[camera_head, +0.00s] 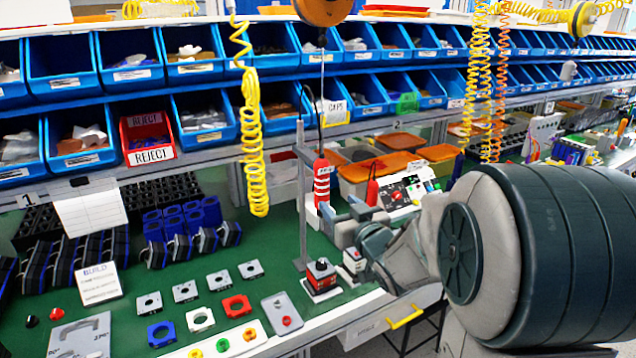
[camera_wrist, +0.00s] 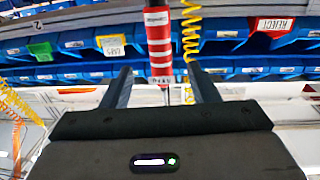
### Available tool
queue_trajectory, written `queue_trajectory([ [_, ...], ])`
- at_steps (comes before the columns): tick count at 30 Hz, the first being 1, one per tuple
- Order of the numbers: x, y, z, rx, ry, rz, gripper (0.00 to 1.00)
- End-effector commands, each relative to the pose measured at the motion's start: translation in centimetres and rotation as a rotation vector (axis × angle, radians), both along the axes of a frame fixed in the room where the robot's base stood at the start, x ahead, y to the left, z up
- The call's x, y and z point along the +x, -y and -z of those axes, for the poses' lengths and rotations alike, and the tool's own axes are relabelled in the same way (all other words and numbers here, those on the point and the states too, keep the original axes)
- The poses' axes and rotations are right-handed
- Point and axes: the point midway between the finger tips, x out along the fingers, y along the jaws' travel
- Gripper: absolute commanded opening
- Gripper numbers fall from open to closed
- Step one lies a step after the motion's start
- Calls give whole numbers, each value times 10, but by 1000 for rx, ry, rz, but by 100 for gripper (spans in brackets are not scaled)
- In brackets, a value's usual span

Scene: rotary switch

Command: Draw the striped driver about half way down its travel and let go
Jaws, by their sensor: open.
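The striped driver (camera_head: 322,183) is red with white bands. It hangs upright on a thin cable from an orange balancer (camera_head: 323,8) above the bench. My gripper (camera_head: 341,208) is open, beside the driver's lower right in the head view. In the wrist view, which looks upside down, the driver (camera_wrist: 159,45) appears in the gap between my two spread fingers (camera_wrist: 160,84). Neither finger is seen touching it. I cannot tell how deep it sits between them.
A grey post (camera_head: 302,200) stands just left of the driver. Yellow coiled hoses (camera_head: 252,140) hang at the left, and blue bins (camera_head: 206,118) line the back.

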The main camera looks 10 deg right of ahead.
Motion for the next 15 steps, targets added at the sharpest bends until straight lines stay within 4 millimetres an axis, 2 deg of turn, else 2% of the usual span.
queue_trajectory([
  [15,90,-21,-1,1,-2,0,54],
])
